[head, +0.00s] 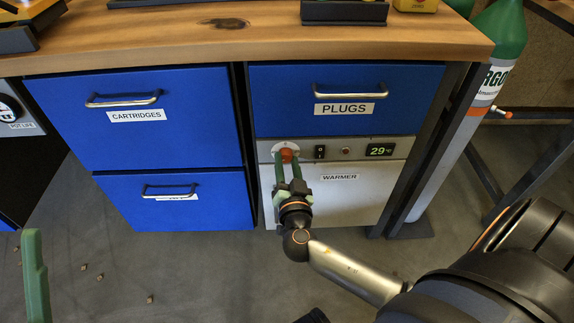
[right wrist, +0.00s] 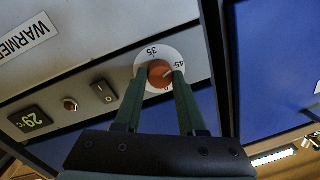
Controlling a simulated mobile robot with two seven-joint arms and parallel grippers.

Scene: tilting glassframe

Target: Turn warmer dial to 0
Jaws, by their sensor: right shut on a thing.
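The warmer dial (head: 287,153) is an orange-red knob on a white round scale, at the left of the grey warmer panel. In the right wrist view the dial (right wrist: 159,73) shows marks 35, 45 and part of a 0. Its exact setting is hard to read because the fingers cover part of the scale. My right gripper (head: 287,165) is shut on the dial, with one green finger on each side of the knob. One green finger of my left gripper (head: 35,280) shows at the lower left, away from the warmer; its other finger is out of view.
The warmer panel carries a black switch (head: 320,151), a small button (head: 346,151) and a display (head: 380,150) reading 29 °C. The plugs drawer (head: 400,95) above is closed, its handle projecting. A gas cylinder (head: 455,130) stands right of the cabinet.

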